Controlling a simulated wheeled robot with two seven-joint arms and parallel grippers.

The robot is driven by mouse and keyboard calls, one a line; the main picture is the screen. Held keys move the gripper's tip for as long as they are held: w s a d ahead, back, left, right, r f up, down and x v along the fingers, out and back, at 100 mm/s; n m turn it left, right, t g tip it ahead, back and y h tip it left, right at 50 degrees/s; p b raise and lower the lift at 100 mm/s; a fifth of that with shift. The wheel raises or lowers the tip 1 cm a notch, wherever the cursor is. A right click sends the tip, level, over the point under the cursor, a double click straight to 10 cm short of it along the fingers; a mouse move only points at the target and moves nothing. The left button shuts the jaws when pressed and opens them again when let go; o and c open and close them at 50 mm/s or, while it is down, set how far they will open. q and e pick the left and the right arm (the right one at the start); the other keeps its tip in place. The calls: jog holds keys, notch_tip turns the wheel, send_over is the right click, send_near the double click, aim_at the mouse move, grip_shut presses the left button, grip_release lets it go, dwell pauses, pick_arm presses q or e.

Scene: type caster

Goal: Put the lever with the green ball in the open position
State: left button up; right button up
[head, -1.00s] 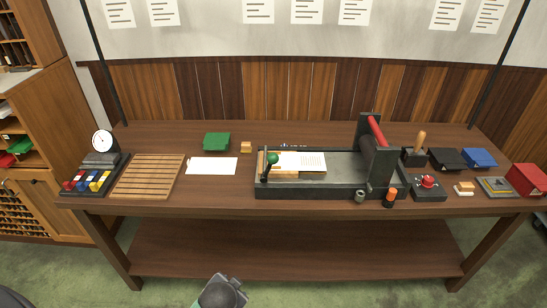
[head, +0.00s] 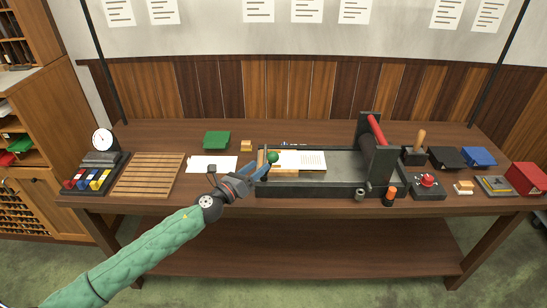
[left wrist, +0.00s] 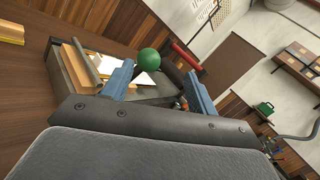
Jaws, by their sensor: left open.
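The lever's green ball (head: 273,157) stands at the left end of the black press bed (head: 310,189). In the left wrist view the green ball (left wrist: 148,60) appears between my two blue fingers, somewhat beyond their tips. My left gripper (head: 262,170) is open and close to the lever, at the front left corner of the bed; its fingers (left wrist: 160,80) have nothing between them that I can see touching. The lever's shaft is mostly hidden by the gripper in the head view. My right gripper does not show.
A roller with a red bar (head: 376,130) stands on the bed's right. A red button box (head: 428,181) and an orange-topped cylinder (head: 390,194) sit further right.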

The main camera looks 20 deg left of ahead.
aim_at(273, 157)
pick_arm(q)
jog(key=m+g, duration=0.1)
jog(key=m, duration=0.1)
jog(key=w+m+h, duration=0.1)
jog(key=w+a+m+g+h, duration=0.1)
jog(key=m, duration=0.1)
jog(key=shift+f+m+g, duration=0.2)
jog(key=shift+m+g, duration=0.1)
jog(key=w+d+p, duration=0.1)
jog(key=w+d+m+p, duration=0.1)
jog(key=w, duration=0.1)
jog(key=w+d+m+g+p, duration=0.1)
jog(key=w, duration=0.1)
jog(key=shift+w+d+f, duration=0.1)
jog(key=shift+w+d, duration=0.1)
jog(key=shift+d, duration=0.1)
jog(key=shift+w+d+f+p, duration=0.15)
jog(key=shift+w+d+p, duration=0.25)
jog(key=shift+w, duration=0.1)
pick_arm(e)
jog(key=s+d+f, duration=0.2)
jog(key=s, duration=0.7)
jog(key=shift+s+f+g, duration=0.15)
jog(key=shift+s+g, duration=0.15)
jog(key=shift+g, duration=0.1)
pick_arm(q)
grip_shut()
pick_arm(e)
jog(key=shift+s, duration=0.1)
